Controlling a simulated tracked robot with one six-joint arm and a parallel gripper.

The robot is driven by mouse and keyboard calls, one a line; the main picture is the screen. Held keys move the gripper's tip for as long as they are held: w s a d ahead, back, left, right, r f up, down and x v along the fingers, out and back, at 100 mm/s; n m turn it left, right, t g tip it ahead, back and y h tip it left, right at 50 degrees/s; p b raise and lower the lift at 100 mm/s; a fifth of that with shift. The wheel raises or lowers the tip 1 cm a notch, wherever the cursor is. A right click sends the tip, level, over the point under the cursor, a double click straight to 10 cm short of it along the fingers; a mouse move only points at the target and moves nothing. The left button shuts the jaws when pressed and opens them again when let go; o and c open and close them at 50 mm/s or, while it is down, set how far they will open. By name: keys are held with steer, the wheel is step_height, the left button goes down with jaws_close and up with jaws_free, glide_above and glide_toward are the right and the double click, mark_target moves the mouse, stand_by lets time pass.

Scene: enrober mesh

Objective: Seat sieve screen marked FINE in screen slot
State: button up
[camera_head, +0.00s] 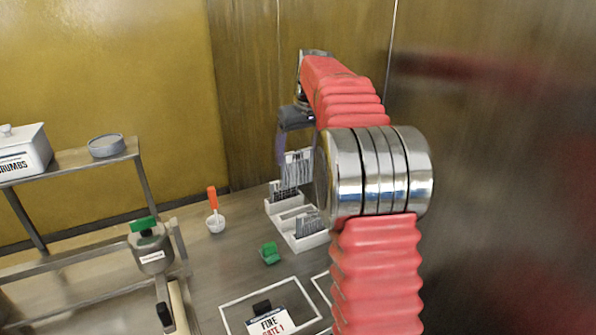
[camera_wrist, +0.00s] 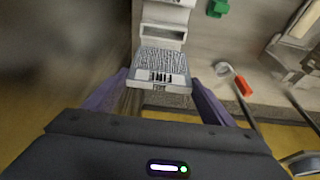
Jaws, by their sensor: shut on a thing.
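My gripper (camera_wrist: 160,82) is shut on a pale mesh sieve screen (camera_wrist: 163,66), with a purple finger at each side edge. In the head view the screen (camera_head: 297,170) stands upright with a short label near its top, too blurred to read surely. Its lower edge is at the back part of a white rack (camera_head: 312,240); I cannot tell whether it is inside a slot or just above. My gripper (camera_head: 289,150) is partly hidden behind my arm in the head view.
A green block (camera_head: 269,254) lies left of the rack, and a white scoop with an orange handle (camera_head: 212,197) is farther left. A pot with a green-topped lid (camera_head: 152,256) and a sign (camera_head: 271,322) are nearer. A shelf (camera_head: 75,157) holds a box and a round tin.

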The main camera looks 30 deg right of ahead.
steer(key=shift+r, duration=1.55)
